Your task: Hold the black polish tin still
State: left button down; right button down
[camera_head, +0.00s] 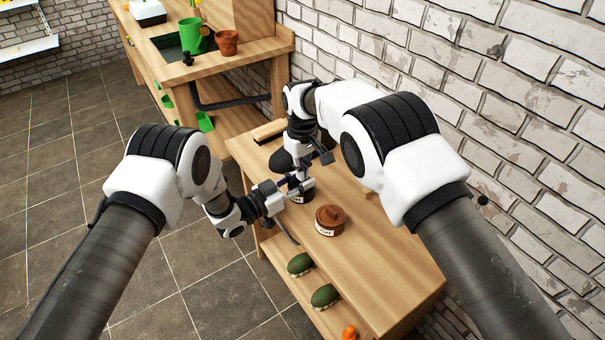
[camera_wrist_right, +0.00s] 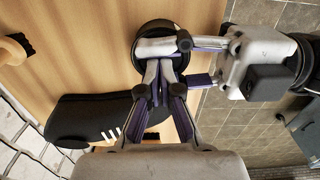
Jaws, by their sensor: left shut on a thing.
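The black polish tin (camera_head: 302,196) stands on the wooden bench top, near its left edge. In the right wrist view its round dark rim (camera_wrist_right: 140,62) shows under the fingers. My left gripper (camera_head: 289,192) reaches in from the left and is shut on the tin; in the right wrist view it comes from the right (camera_wrist_right: 165,47). My right gripper (camera_wrist_right: 159,75) points down over the tin, its fingertips close together at the tin's top. Whether they grip anything is hidden. It also shows from above in the head view (camera_head: 301,180).
A brown labelled tin (camera_head: 331,218) stands close to the black tin. A black shoe (camera_wrist_right: 85,120) with white stripes lies beside it. Green items (camera_head: 325,296) sit on the lower shelf. A brick wall bounds the right. The bench's near top (camera_head: 385,270) is clear.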

pick_arm(q)
jog(key=shift+s+f, duration=0.1)
jog(key=shift+s, duration=0.05)
pick_arm(e)
jog(key=shift+r, duration=0.1)
jog(key=shift+r+g+y, duration=0.35)
jog(key=shift+g+y, duration=0.15)
jog(key=shift+y, duration=0.1)
dwell(0.3)
jog(key=shift+r+t+h, duration=0.5)
jog(key=shift+r+h, duration=0.1)
jog(key=c, duration=1.4)
grip_release()
